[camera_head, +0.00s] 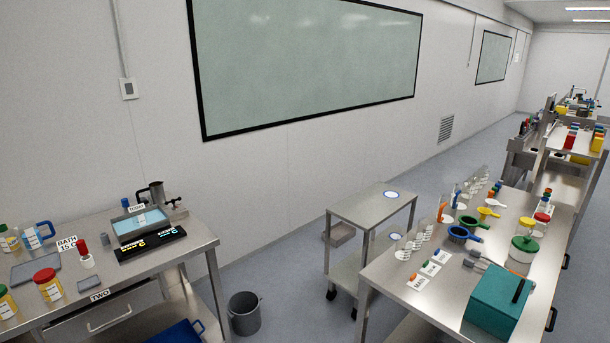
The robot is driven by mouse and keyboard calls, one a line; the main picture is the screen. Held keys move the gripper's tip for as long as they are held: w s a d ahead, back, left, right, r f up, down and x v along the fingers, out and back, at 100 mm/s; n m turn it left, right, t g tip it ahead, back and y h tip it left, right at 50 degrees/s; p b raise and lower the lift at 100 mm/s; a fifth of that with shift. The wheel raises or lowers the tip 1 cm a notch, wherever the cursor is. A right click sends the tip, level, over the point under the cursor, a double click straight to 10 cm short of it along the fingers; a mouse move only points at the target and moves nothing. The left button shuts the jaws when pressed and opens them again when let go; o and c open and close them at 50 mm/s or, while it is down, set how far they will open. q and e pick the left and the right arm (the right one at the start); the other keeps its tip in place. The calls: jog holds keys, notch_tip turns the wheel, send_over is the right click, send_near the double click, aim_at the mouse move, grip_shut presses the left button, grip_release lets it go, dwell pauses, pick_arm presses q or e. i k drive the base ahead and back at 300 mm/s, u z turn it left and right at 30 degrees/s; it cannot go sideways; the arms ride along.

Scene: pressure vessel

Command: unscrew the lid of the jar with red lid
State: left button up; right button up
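A jar with a red lid (48,287) stands upright on the left steel bench, near the bench's left part. Its lid (44,275) sits on top of the jar, and its body is yellowish with a white label. A small bottle with a red cap (86,254) stands behind it to the right. Other red-topped containers (542,217) stand on the right bench, too small to make out well. Neither of my grippers shows in the head view.
A bin (244,314) stands on the floor. A cart (365,212) and a crowded right bench (402,275) stand right of it.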

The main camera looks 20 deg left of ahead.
aim_at(51, 291)
jog(key=u, duration=0.95)
jog(key=i, duration=1.05)
jog(key=u, duration=1.4)
jog(key=i, duration=1)
jog(key=u, duration=0.3)
